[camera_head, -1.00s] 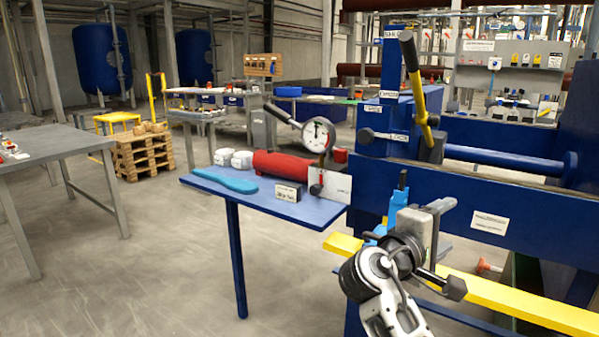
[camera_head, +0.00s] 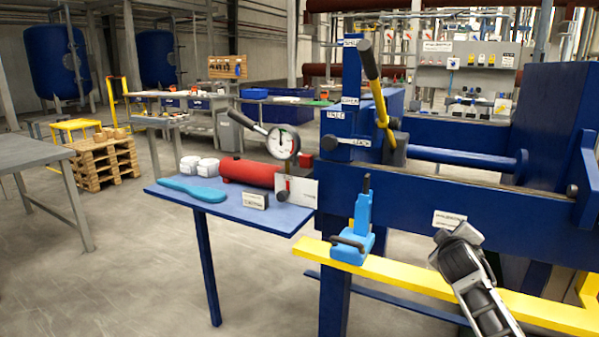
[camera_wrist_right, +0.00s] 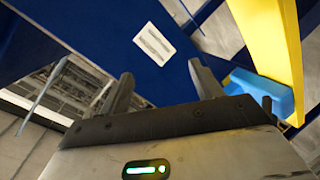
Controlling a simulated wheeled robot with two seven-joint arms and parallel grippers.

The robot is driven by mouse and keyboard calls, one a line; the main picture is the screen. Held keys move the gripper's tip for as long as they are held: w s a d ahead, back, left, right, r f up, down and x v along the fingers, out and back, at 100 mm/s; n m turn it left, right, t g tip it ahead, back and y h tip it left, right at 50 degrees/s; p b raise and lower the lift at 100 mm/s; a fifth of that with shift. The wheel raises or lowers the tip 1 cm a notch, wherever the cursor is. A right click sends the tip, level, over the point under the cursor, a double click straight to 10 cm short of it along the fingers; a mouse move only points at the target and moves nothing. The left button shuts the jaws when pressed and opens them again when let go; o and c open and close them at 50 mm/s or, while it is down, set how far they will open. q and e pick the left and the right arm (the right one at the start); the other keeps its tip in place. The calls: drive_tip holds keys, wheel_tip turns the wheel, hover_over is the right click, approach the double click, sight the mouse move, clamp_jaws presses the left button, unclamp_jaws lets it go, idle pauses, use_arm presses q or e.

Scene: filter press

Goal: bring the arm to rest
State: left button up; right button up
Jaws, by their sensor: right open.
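My right arm (camera_head: 470,280) comes in from the lower right in the head view, in front of the blue press frame. In the right wrist view, my right gripper (camera_wrist_right: 165,88) has its two fingers apart with nothing between them. A light blue jack (camera_head: 361,228) with a dark handle stands upright on the yellow beam (camera_head: 420,280), left of my arm and apart from it. In the wrist view, a light blue part (camera_wrist_right: 262,92) shows beyond the right finger, beside the yellow beam (camera_wrist_right: 270,40). My left gripper is not in view.
A blue side table (camera_head: 235,212) holds a red cylinder (camera_head: 248,172), a gauge (camera_head: 283,141) and a light blue flat piece (camera_head: 192,189). The floor at lower left is clear.

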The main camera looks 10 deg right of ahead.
drive_tip(key=w+a+r+m+t+y, duration=0.3)
drive_tip(key=a+t+y, duration=0.1)
drive_tip(key=a+y, duration=0.25)
drive_tip(key=s+a+f+g+y, duration=0.1)
drive_tip(key=s+a+f, duration=0.65)
drive_tip(key=f, duration=0.25)
drive_tip(key=s+a+f+g+y, duration=0.1)
drive_tip(key=s+a+f, duration=0.3)
drive_tip(key=s, duration=0.6)
drive_tip(key=s+a+f+g+y, duration=0.1)
drive_tip(key=s+a, duration=0.4)
drive_tip(key=s, duration=0.5)
drive_tip(key=s+a+f+g+y, duration=0.2)
drive_tip(key=s+a+f, duration=0.3)
drive_tip(key=s, duration=0.5)
drive_tip(key=shift+a+f+g, duration=0.15)
drive_tip(key=shift+f+g, duration=0.15)
drive_tip(key=shift+f, duration=0.55)
